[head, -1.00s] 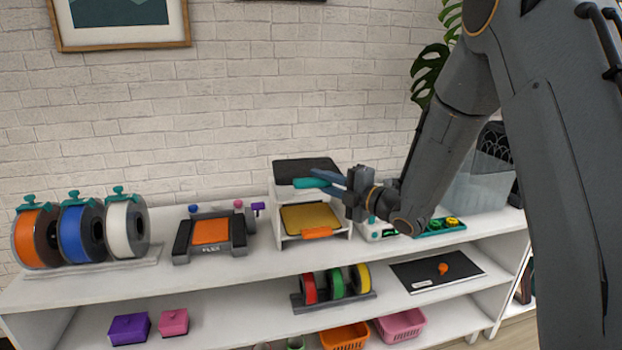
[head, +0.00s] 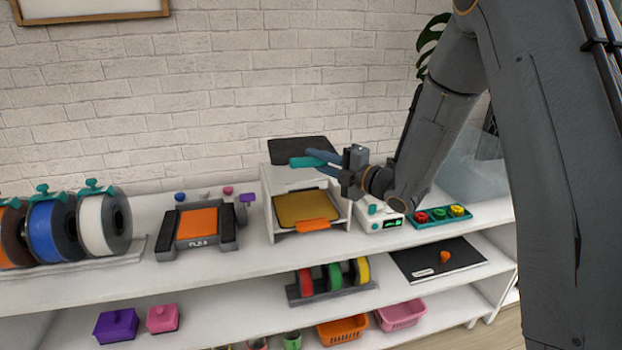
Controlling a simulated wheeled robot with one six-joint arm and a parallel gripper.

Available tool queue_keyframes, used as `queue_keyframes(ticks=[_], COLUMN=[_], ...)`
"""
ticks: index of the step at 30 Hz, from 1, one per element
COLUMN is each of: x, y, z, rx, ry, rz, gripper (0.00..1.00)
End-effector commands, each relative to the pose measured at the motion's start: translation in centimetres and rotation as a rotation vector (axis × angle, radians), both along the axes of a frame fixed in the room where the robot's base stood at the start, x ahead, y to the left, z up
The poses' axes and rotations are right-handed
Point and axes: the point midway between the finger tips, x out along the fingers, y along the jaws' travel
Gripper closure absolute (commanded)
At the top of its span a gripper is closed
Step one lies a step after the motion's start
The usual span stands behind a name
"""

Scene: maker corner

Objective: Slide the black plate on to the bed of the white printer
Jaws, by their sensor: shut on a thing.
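The black plate (head: 299,149) lies roughly flat at the top of a white open-fronted unit (head: 294,178). A teal tab (head: 306,162) is at its front edge. My gripper (head: 322,162) is shut on this tab from the right, and the plate seems slightly above the unit's white top; I cannot tell whether they touch. A gold plate (head: 301,207) with an orange tab (head: 312,225) sits lower inside the unit. A small white device (head: 375,214) with a green display stands to the right, partly behind my arm. I cannot tell which white body is the printer.
A dark grey machine (head: 199,246) with an orange bed (head: 197,224) stands left of the white unit. Filament spools (head: 103,222) are further left, and a teal tray (head: 441,216) of coloured parts is at right. A brick wall is close behind.

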Motion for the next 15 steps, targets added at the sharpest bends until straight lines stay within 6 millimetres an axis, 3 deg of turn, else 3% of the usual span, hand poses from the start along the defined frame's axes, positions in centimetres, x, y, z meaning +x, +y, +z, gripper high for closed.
queue_keyframes(ticks=[3,15], x=[0.0,-0.1], y=[0.1,0.2], z=[-1.8,-5.5], rx=[0.001,0.002], ry=[0.003,0.002], rz=[0.001,0.002], gripper=[1.0,1.0])
